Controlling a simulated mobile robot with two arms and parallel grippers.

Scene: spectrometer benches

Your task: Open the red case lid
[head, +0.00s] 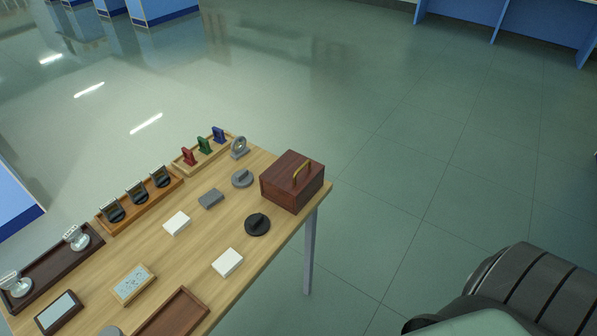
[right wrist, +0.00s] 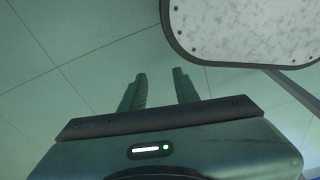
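The red case (head: 291,190) is a dark reddish-brown wooden box at the right-hand end of the bench in the head view. The case cannot be made out in that view. In the head view only a part of my arm shows at the lower right, away from the bench. My left gripper is not in view.
The wooden bench (head: 196,248) also holds a tray with red, green and blue pieces (head: 205,147), a tray of dark holders (head: 139,203), a black round piece (head: 257,224), a grey round piece (head: 242,178) and white blocks (head: 227,262). Open floor (head: 440,170) lies right of the bench.

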